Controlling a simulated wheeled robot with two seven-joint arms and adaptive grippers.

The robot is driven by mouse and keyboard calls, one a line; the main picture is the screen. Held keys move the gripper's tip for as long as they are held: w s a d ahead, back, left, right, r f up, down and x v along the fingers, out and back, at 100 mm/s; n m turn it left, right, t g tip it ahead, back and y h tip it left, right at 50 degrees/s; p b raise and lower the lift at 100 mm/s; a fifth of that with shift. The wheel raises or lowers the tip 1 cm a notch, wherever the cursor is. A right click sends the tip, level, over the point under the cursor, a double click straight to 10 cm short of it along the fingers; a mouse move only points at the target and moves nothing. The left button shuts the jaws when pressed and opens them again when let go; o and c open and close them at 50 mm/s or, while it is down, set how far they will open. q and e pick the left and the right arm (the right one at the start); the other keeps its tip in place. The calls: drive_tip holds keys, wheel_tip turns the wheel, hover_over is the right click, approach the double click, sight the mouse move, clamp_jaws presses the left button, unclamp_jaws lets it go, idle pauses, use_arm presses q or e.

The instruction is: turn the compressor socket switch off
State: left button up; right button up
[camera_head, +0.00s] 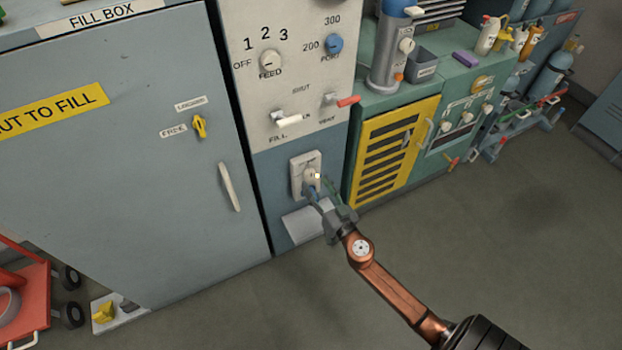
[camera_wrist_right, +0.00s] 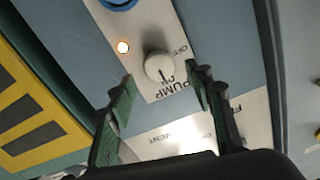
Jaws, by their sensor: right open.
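The socket switch is a round white knob (camera_wrist_right: 158,67) on a white plate (camera_wrist_right: 150,25) marked PUMP, ON and OFF. A short dark line on the knob's face lies on the side towards the PUMP lettering. A small lamp (camera_wrist_right: 123,47) beside the knob glows. The same plate (camera_head: 298,177) shows in the head view, low on the blue cabinet panel. My right gripper (camera_head: 320,188) is in front of the plate. In the wrist view its two fingers (camera_wrist_right: 160,88) are open, with the knob ahead between them and no clear contact. My left gripper is out of view.
A blue round fitting (camera_wrist_right: 120,3) sits on the plate near the knob. Above are FILL and VENT levers (camera_head: 290,120) and the FEED knob (camera_head: 270,60). A yellow louvred door (camera_head: 395,150) stands to the right, a grey fill box (camera_head: 110,180) to the left. The floor in front is clear.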

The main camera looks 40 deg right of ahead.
sight(311, 177)
drive_tip(key=shift+x, duration=1.85)
drive_tip(key=shift+f, duration=0.1)
drive_tip(key=shift+c, duration=0.6)
drive_tip(key=c, duration=1)
drive_tip(key=shift+c, duration=0.2)
